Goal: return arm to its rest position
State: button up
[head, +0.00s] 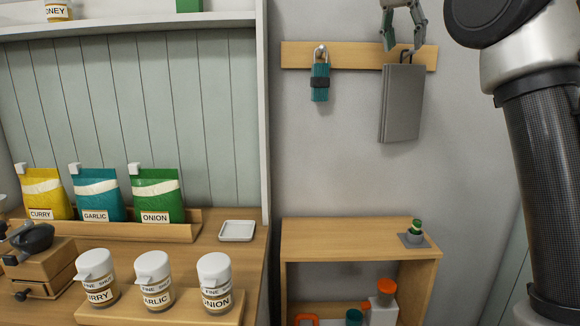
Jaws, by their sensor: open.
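My gripper (403,44) shows at the top of the head view, its two fingers apart and pointing down. It is in front of the wooden wall rail (300,55), just above a flat grey item (402,104) with a dark loop at its top. The grey item hangs at the rail's right part. The fingertips are on either side of the loop in the picture; I cannot tell whether they touch it. My arm stands large at the right side, and the gripper's upper end is cut off by the frame.
A teal item with a dark band (320,82) hangs from the rail's left part. Below stands a wooden shelf unit (345,238) with a small green-topped item (415,229). At left, a counter holds seed-packet-like bags (155,195), shakers (214,282), a grinder (38,262) and a white dish (237,231).

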notch_tip(320, 180, down, 8)
jog(key=w+a+n+y, duration=0.1)
jog(key=w+a+n, duration=0.1)
jog(key=n, duration=0.3)
jog(key=s+d+f+n+y, duration=0.1)
jog(key=s+d+f+n, duration=0.15)
jog(key=s+f, duration=0.45)
jog(key=s+d+f, duration=0.2)
jog(key=s+f, duration=0.4)
jog(key=s, duration=0.3)
jog(key=s+d+f+y, duration=0.1)
jog(key=s+d+f, duration=0.2)
jog(key=s+f, duration=0.3)
jog(key=s+d+f+t, duration=0.1)
jog(key=s+d+f, duration=0.2)
jog(key=s, duration=1)
notch_tip(320, 180, down, 3)
jog(key=shift+s+d+f+n+y, duration=0.1)
jog(key=shift+s+d+n+y, duration=0.15)
jog(key=shift+n, duration=0.2)
jog(key=shift+a, duration=0.1)
